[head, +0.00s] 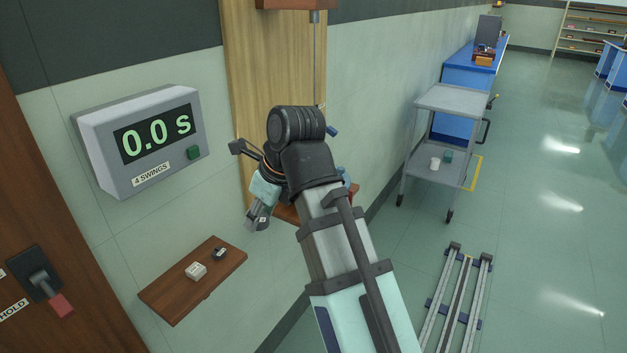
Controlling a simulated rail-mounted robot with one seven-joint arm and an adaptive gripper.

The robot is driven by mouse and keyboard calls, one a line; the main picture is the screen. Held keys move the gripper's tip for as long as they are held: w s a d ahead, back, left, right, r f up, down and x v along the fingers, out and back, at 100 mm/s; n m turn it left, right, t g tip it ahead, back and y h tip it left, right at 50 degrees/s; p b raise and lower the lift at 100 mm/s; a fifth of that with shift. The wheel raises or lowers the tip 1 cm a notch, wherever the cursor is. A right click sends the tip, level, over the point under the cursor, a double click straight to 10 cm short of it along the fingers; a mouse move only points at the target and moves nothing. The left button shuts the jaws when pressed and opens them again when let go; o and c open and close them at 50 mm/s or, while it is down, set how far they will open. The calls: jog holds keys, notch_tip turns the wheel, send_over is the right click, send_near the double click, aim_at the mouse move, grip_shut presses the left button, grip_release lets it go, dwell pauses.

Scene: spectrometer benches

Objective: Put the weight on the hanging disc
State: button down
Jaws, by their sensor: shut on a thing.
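My gripper (260,217) is in front of the wall, above and to the right of the small wooden shelf. It is shut on a small grey piece (263,220) with a pale label, which appears to be a weight; the fingers partly cover it. A thin rod (315,60) hangs from a wooden bracket (297,4) in front of a tall wooden board. My arm hides the rod's lower part, and I cannot make out the hanging disc. A white weight (196,271) and a dark weight (219,254) sit on the small shelf (170,299).
A wall timer (143,137) reads 0.0 s, labelled 4 SWINGS. A lever labelled HOLD (40,284) is at lower left. Another wooden ledge (287,214) shows partly behind my arm. A grey cart (452,100) and floor rails (458,300) stand right, with open floor beyond.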

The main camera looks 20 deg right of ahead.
jog(key=w+d+r+m+p, duration=0.1)
jog(key=w+d+r+p, duration=0.5)
jog(key=w, duration=0.5)
jog(key=w+d+r+m+p, duration=0.1)
jog(key=w+d+r+p, duration=0.3)
jog(key=w+d+r, duration=0.45)
jog(key=shift+h, duration=0.3)
jog(key=f+p, duration=0.1)
jog(key=f, duration=0.6)
jog(key=w+a+f, duration=0.1)
jog(key=f, duration=0.7)
jog(key=f+p, duration=0.1)
jog(key=f, duration=0.6)
jog(key=shift+w+a+f+p, duration=0.15)
jog(key=shift+w+f+p, duration=0.05)
jog(key=shift+w+p, duration=0.15)
jog(key=shift+f, duration=0.15)
jog(key=c, duration=0.6)
grip_release()
jog(key=b+v, duration=0.2)
jog(key=v, duration=1)
jog(key=shift+s, duration=0.2)
